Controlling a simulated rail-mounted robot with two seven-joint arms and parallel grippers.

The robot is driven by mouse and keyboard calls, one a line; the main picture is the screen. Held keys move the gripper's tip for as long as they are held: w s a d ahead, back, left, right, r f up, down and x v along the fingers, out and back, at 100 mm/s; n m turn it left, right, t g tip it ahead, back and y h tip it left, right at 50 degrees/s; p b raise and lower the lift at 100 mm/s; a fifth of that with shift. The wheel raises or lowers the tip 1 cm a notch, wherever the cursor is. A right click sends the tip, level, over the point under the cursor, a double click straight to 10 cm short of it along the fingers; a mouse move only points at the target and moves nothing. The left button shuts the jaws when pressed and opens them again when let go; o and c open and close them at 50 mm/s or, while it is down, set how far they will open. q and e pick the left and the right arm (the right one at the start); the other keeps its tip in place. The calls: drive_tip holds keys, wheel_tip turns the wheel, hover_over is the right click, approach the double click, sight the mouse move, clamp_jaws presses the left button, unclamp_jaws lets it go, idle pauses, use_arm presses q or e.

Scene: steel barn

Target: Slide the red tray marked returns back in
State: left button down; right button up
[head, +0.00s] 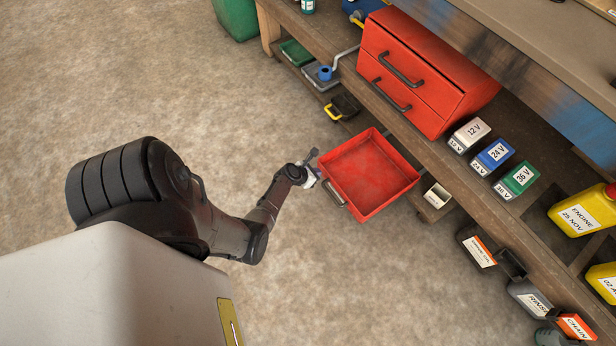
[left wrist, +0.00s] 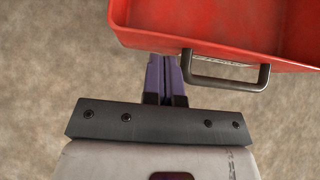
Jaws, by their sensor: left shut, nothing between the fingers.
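The red tray (head: 368,172) is pulled out from under the wooden bench and is empty. Its dark bar handle (head: 334,194) is on the front wall facing my left arm. In the left wrist view the red tray (left wrist: 215,30) fills the top right, with its handle (left wrist: 228,80) below the front wall. A pale label strip behind the handle is too small to read. My left gripper (head: 314,164) is shut and empty at the tray's front, by its left corner. In the left wrist view its fingers (left wrist: 163,75) are left of the handle, apart from it. My right gripper is not in view.
The bench shelf (head: 455,165) holds a red drawer box (head: 420,70) and several labelled battery packs (head: 493,154). A black tray with a yellow handle (head: 343,106) and a small pale tray (head: 437,195) flank the red tray. The floor (head: 330,270) in front is clear.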

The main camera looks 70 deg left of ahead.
use_arm(q)
drive_tip(key=shift+w+a, duration=0.2)
drive_tip(key=shift+w, duration=0.55)
